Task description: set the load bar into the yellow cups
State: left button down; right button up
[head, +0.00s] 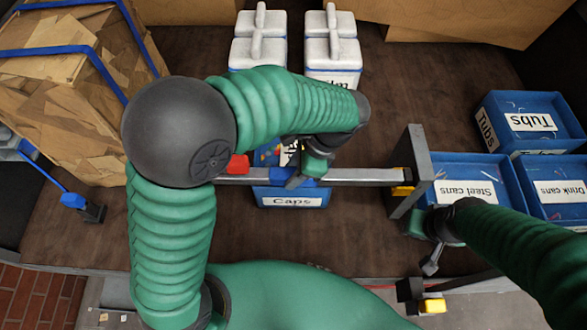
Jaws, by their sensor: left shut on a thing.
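The load bar (365,174) is a long grey metal bar lying level across the middle of the view. My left gripper (302,176) is shut on it near its middle, at a blue part, and my forearm partly covers the grip. The bar's right end is by a yellow cup (402,190) beside a grey upright plate (416,165); I cannot tell whether they touch. A second yellow piece (433,306) shows at the front, beside a black block. My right gripper (431,261) is below the plate, apart from the bar; its jaws are too small to read.
A blue "Caps" bin (292,197) lies under the bar. Blue bins for steel cans (468,170), drink cans (557,183) and tubs (530,112) stand at right. White lidded containers (258,53) stand at the back. A strapped cardboard bale (70,90) fills the left. A red piece (237,165) is by the bar's left end.

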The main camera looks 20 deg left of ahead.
pick_arm(q)
jog(key=shift+f+b, duration=0.4)
jog(key=shift+f, duration=0.35)
jog(key=c, duration=1.2)
grip_release()
jog(key=shift+c, duration=0.2)
jog(key=o, duration=0.4)
jog(key=shift+c, duration=0.2)
